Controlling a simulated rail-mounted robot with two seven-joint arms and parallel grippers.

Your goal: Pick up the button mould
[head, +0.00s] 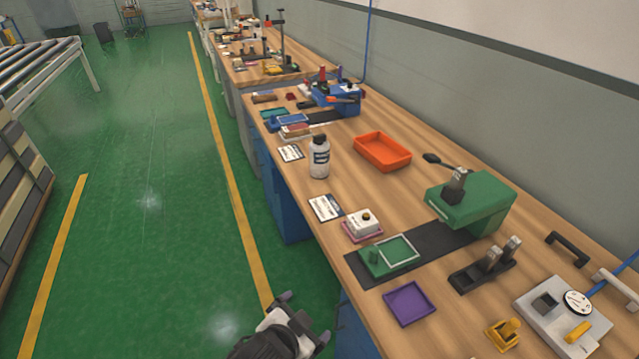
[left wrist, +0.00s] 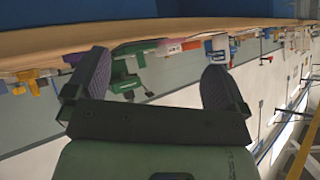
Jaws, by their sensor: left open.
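The likely button mould (head: 363,222) is a small white block with a brown round knob on top, on a pink tray (head: 364,237) on the wooden workbench in the head view. I cannot tell for certain that this is the mould. My left gripper (head: 303,319) is open and empty, low at the bottom centre of the head view, over the floor side of the bench's front edge and apart from the block. In the left wrist view its two spread fingers (left wrist: 158,72) show nothing between them. My right gripper is not in view.
Near the block are a green fixture (head: 390,256), a purple tray (head: 410,304), a white card (head: 326,207) and a white bottle (head: 320,158). A green press (head: 476,203) and an orange bin (head: 382,151) stand farther back. Green floor (head: 150,200) is clear beside the bench.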

